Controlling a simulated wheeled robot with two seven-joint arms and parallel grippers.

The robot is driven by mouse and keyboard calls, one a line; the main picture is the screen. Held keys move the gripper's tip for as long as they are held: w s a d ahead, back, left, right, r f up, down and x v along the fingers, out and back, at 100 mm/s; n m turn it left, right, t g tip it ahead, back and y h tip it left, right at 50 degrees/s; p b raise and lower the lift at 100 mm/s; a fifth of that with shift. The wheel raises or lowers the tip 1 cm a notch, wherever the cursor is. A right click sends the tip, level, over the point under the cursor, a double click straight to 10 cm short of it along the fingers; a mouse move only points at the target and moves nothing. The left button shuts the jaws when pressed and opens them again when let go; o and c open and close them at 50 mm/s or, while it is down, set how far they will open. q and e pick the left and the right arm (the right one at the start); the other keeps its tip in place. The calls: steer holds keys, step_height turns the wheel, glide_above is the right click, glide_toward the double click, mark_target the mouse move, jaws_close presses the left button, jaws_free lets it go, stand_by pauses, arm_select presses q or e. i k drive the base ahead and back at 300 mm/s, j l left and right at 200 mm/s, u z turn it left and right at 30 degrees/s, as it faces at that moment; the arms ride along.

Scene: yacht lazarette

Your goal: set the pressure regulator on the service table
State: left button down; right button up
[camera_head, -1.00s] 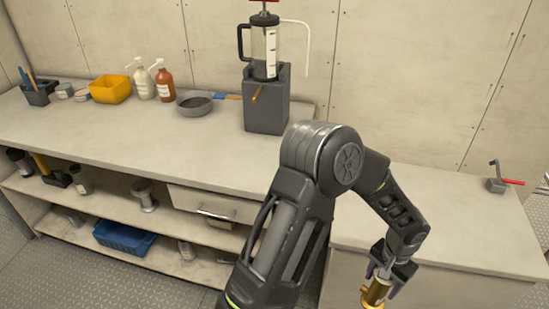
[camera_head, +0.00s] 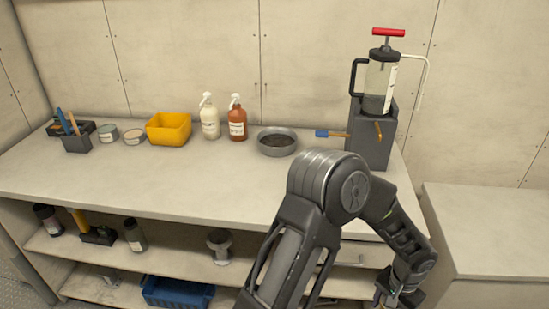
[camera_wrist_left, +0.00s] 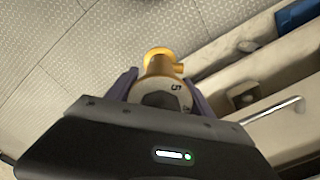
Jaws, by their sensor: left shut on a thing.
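The pressure regulator (camera_wrist_left: 166,66) is a brass-coloured fitting with a pale round dial face, seen in the left wrist view. My left gripper (camera_wrist_left: 160,88) is shut on it, with a purple finger on either side. In the head view my left gripper (camera_head: 384,299) is at the bottom edge, low in front of the bench's right end, and the regulator is barely visible there. A long pale bench (camera_head: 190,190) with shelves spans the left and middle. A lower counter (camera_head: 480,225) stands at right. I cannot tell which is the service table. My right gripper is not in view.
On the bench are a yellow bin (camera_head: 169,128), two pump bottles (camera_head: 237,124), a grey pan (camera_head: 277,142), and a dark stand (camera_head: 370,145) with a red-handled pump. The bench's front middle is clear. A blue crate (camera_head: 177,292) sits on a lower shelf.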

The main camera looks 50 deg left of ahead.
mark_target(245, 184)
steer(key=k+j+z, duration=0.3)
steer(key=k+j, duration=1)
steer(key=j, duration=0.1)
